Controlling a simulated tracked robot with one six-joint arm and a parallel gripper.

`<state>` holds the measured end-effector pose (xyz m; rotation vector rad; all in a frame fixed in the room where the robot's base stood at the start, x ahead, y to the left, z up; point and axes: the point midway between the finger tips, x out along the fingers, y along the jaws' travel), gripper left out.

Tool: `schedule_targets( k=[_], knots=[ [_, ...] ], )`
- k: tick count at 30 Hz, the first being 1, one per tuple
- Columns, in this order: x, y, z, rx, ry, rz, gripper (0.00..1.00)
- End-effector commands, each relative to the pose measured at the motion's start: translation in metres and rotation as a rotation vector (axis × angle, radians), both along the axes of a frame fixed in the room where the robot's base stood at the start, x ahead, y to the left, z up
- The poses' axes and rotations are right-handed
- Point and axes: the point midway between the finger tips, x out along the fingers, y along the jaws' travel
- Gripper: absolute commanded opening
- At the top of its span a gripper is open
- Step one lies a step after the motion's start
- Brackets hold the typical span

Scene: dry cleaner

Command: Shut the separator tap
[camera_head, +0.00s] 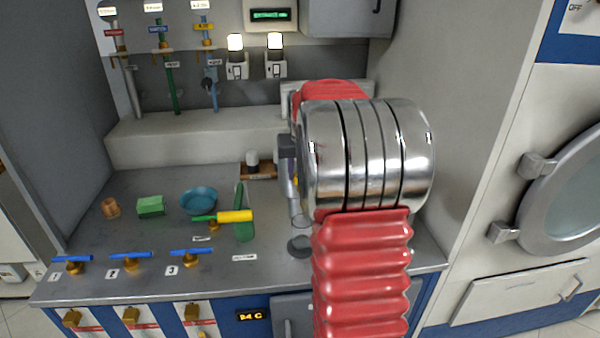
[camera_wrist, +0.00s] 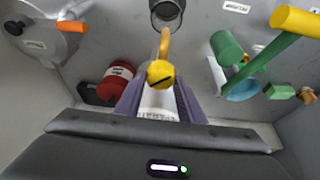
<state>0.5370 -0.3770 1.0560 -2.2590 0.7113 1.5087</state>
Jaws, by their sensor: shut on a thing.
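The separator tap (camera_wrist: 161,73) shows in the wrist view as a yellow round knob with a curved yellow stem. It stands between the two purple-grey fingers of my gripper (camera_wrist: 160,92), which are shut on it. A white label (camera_wrist: 158,114) with partly hidden lettering lies between the fingers, behind the knob. A dark round cup or drain (camera_wrist: 167,10) is at the top, beyond the stem. In the head view, my arm hides most of the gripper and the tap. The exact angle of the tap is hard to tell.
A green vessel with a yellow-gripped lever (camera_head: 235,216) stands left of my arm. Blue-handled taps (camera_head: 130,256) line the front edge. A red canister (camera_wrist: 117,78) is close beside the fingers.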

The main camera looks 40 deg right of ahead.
Motion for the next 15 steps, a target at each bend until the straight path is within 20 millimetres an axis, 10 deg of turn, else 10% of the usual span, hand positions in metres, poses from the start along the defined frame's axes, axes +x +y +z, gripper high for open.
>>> schedule_targets(
  k=[15],
  knots=[
    [0.0039,0.0053,-0.0007,0.004,0.0,-0.354,0.13]
  ],
)
